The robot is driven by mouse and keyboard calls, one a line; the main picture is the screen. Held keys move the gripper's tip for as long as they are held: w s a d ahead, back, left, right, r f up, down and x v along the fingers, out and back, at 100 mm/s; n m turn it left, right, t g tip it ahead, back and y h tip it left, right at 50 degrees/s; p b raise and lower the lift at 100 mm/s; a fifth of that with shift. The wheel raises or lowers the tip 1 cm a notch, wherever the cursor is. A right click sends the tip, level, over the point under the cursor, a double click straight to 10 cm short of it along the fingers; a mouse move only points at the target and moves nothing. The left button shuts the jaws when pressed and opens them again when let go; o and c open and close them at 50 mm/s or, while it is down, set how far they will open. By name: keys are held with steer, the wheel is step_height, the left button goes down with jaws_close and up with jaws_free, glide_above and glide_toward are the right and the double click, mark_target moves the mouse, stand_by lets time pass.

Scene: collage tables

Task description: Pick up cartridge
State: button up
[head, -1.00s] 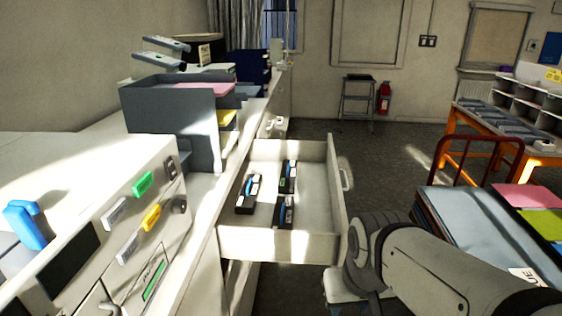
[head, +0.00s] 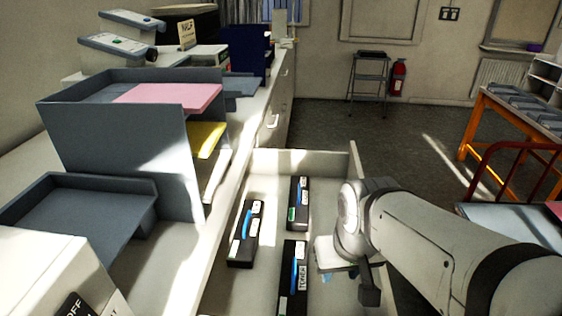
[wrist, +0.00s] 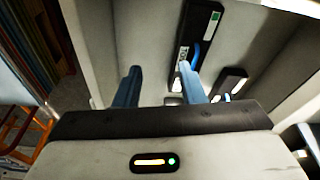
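Three black toner cartridges with blue strips and white labels lie in an open pale drawer (head: 228,297). One cartridge (head: 245,236) is at the left, one (head: 300,203) at the back right, and one (head: 293,281) nearer the front, labelled TONER. My gripper is mostly hidden behind my wrist in the head view, over the drawer's right side. In the wrist view my gripper (wrist: 159,67) has its two blue fingers apart with nothing between them. One cartridge (wrist: 198,40) lies beyond the right finger, and another (wrist: 228,84) is to its right.
Grey trays (head: 120,140) with pink and yellow sheets stand on the counter left of the drawer. A red-framed cart (head: 508,207) and an orange-legged table (head: 515,115) are at the right. A step stool (head: 369,85) and fire extinguisher (head: 397,78) stand by the back wall.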

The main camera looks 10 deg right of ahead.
steer(key=shift+w, duration=0.2)
steer(key=shift+o, duration=0.8)
steer(key=shift+w, duration=0.1)
steer(key=o, duration=0.6)
steer(key=shift+m, duration=0.3)
steer(key=w, duration=0.6)
steer(key=w+a, duration=0.1)
steer(key=w, duration=0.2)
steer(key=shift+r+b, duration=0.25)
steer(key=shift+b, duration=0.15)
steer(key=shift+o, duration=0.8)
steer(key=w+f+t, duration=0.1)
steer(key=w, duration=1)
steer(key=shift+d+f+m+y+b, duration=0.15)
steer(key=shift+f+m+y+b, duration=0.15)
steer(key=shift+y+b, duration=0.1)
steer(key=m+t+b, duration=0.1)
steer(key=m, duration=0.1)
glide_above(305, 202)
steer(key=f, duration=0.9)
steer(key=shift+s, duration=0.25)
steer(key=shift+w+f, duration=0.2)
steer(key=shift+w, duration=0.05)
steer(key=shift+w+p+x, duration=0.2)
steer(key=shift+x, duration=1.7)
steer(key=shift+w+p+x, duration=0.15)
steer(key=shift+x, duration=1.8)
